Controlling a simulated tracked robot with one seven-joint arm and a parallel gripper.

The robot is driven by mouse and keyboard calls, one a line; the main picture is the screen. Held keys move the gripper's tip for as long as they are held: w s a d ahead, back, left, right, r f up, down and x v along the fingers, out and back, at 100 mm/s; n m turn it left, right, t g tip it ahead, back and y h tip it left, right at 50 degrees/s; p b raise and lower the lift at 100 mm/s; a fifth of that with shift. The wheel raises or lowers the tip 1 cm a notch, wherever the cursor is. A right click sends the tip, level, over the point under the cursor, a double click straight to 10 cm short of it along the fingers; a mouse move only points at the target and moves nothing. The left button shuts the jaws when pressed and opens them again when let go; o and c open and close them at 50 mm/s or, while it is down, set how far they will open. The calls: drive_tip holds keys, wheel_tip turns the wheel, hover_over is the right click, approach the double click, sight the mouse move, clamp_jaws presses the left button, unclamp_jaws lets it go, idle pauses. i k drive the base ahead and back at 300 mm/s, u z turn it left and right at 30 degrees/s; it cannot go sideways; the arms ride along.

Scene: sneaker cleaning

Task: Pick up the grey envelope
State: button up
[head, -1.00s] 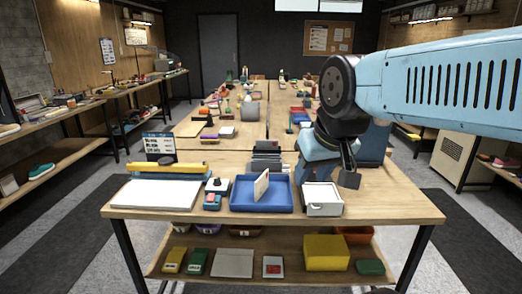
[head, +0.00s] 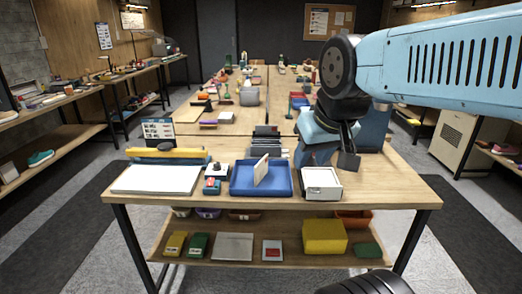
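A flat grey rectangle (head: 233,246), which looks like the grey envelope, lies on the lower shelf under the front table, left of the middle. A white-edged piece with a red label (head: 272,250) lies just right of it. My gripper (head: 346,160) hangs from my blue arm above the right part of the tabletop, well above and to the right of the grey rectangle and apart from it. Its dark fingers are small and partly overlapped, so their opening is unclear. I see nothing held in it.
The tabletop (head: 400,188) holds a blue tray (head: 262,190) with a cream card, a white box (head: 322,184) and a white pad (head: 157,180). Its front edge overhangs the lower shelf (head: 190,258). The shelf also bears a yellow block (head: 324,236) and green and yellow packs.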

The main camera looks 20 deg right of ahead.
sight(259, 129)
drive_tip(key=k, duration=0.45)
drive_tip(key=u, duration=0.45)
drive_tip(key=i, duration=1.9)
drive_tip(key=z, duration=0.55)
drive_tip(key=k, duration=0.85)
drive_tip(key=z, duration=0.25)
drive_tip(key=i, duration=0.15)
drive_tip(key=u, duration=0.05)
